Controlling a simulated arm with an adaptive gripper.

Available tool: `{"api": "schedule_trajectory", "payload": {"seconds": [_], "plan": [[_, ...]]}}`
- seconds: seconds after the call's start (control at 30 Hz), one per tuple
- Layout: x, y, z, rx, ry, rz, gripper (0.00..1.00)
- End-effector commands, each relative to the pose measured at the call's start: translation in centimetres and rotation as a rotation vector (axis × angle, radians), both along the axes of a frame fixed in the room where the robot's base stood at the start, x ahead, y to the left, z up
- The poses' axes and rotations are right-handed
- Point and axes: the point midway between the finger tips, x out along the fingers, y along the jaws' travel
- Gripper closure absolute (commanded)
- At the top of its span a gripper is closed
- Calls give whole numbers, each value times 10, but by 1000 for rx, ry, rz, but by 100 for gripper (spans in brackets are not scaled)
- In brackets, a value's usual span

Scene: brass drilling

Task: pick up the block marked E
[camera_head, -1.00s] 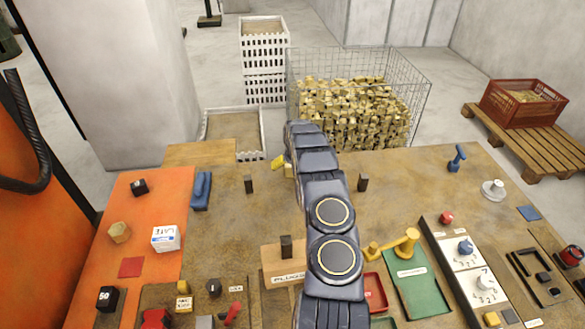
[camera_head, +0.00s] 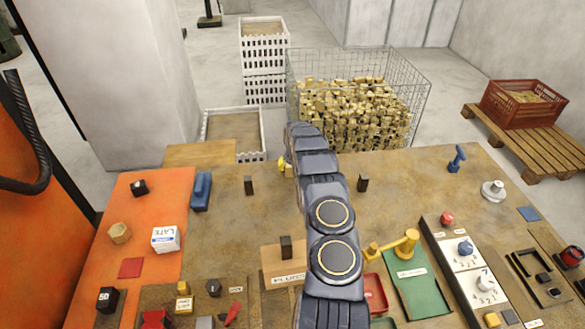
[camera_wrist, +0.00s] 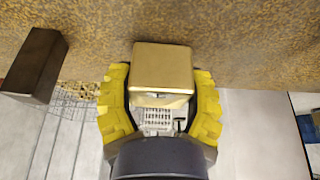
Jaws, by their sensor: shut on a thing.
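A brass block (camera_wrist: 162,68) sits between the two yellow fingers of my gripper (camera_wrist: 161,82) in the wrist view. My gripper is shut on it, with a finger against each side. No letter shows on its visible faces, so I cannot read its mark. In the head view my gripper (camera_head: 285,164) is at the far edge of the workbench, mostly hidden behind my arm. A small part of the brass block (camera_head: 289,171) shows there. I cannot tell whether it touches the bench top.
A dark upright block (camera_wrist: 34,66) stands close by in the wrist view.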

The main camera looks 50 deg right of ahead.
Motion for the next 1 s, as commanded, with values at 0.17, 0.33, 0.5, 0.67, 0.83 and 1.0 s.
{"api": "schedule_trajectory", "payload": {"seconds": [0.17,0.33,0.5,0.67,0.83,1.0], "plan": [[2,-2,21,-8,-5,1,78],[-5,6,42,-5,-2,1,78],[-17,20,65,-6,-4,0,78],[-30,37,89,-6,-6,-1,78],[-46,57,101,-6,-5,0,78],[-64,77,112,-3,-4,0,78]]}}
